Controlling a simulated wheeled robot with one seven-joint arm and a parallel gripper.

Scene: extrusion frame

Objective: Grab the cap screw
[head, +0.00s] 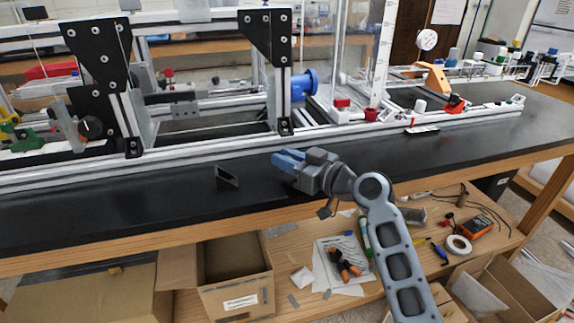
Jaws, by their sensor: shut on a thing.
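My gripper (287,160), with blue fingers, is low over the black bench top, in front of the extrusion frame's front rail. It points left and away from me. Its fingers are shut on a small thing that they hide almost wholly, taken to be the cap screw. I cannot make out the screw's head or shank, or its tilt. No other loose cap screw can be told apart on the bench top. I cannot tell whether the fingertips touch the bench.
The aluminium extrusion frame (200,148) with black corner plates (268,38) runs along the bench behind my gripper. A small dark block (227,177) lies left of the gripper. The black bench top (110,205) is mostly clear in front. A lower shelf holds a cardboard box (235,290) and tools.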

